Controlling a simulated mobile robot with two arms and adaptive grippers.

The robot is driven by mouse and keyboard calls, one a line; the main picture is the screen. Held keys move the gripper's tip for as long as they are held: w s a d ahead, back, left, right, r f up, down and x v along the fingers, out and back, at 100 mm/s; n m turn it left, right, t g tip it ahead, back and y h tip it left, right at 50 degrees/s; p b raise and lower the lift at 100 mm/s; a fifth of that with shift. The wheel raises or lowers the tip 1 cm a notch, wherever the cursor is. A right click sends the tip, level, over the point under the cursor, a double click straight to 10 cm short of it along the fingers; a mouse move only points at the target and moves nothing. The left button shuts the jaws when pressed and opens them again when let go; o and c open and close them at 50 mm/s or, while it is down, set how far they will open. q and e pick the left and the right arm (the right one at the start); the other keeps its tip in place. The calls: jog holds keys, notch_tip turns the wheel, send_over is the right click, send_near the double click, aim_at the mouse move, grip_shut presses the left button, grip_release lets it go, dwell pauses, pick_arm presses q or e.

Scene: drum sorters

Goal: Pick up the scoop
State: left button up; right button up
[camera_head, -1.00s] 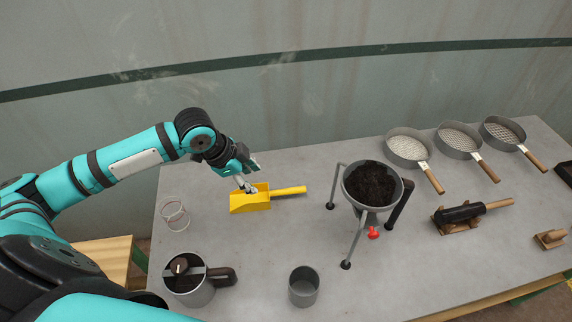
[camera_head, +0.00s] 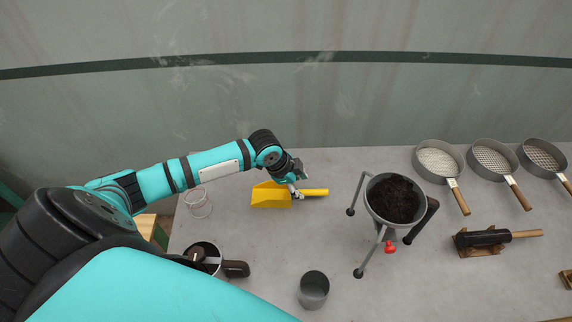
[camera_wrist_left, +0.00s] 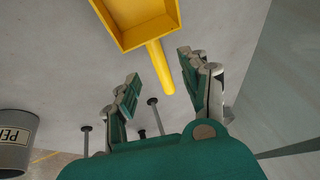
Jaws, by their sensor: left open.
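The yellow scoop (camera_head: 270,196) lies on the grey table towards the left, its handle (camera_head: 316,192) pointing right. My left gripper (camera_head: 297,191) is over the scoop where the body meets the handle. In the left wrist view the scoop (camera_wrist_left: 140,20) is at the top, with its handle (camera_wrist_left: 161,68) reaching down between the fingers of my open left gripper (camera_wrist_left: 166,70). The fingers stand apart on either side of the handle, with a gap to each. My right gripper is not seen.
A tripod funnel (camera_head: 395,200) of dark soil stands right of the scoop. A grey cup (camera_head: 313,289), a wire ring stand (camera_head: 198,203) and a dark-handled can (camera_head: 205,256) are nearby. Several sieves (camera_head: 438,160) and a dark roller tool (camera_head: 487,238) are at the right.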

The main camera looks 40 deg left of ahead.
aim_at(303, 191)
pick_arm(q)
jog(key=shift+d+f, duration=0.1)
jog(key=shift+f, duration=0.2)
jog(key=p+x, duration=0.1)
jog(key=x, duration=0.3)
jog(key=shift+w+f, duration=0.15)
jog(key=shift+f, duration=0.15)
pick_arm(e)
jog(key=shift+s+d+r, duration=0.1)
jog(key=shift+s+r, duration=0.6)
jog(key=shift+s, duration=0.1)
pick_arm(q)
grip_shut()
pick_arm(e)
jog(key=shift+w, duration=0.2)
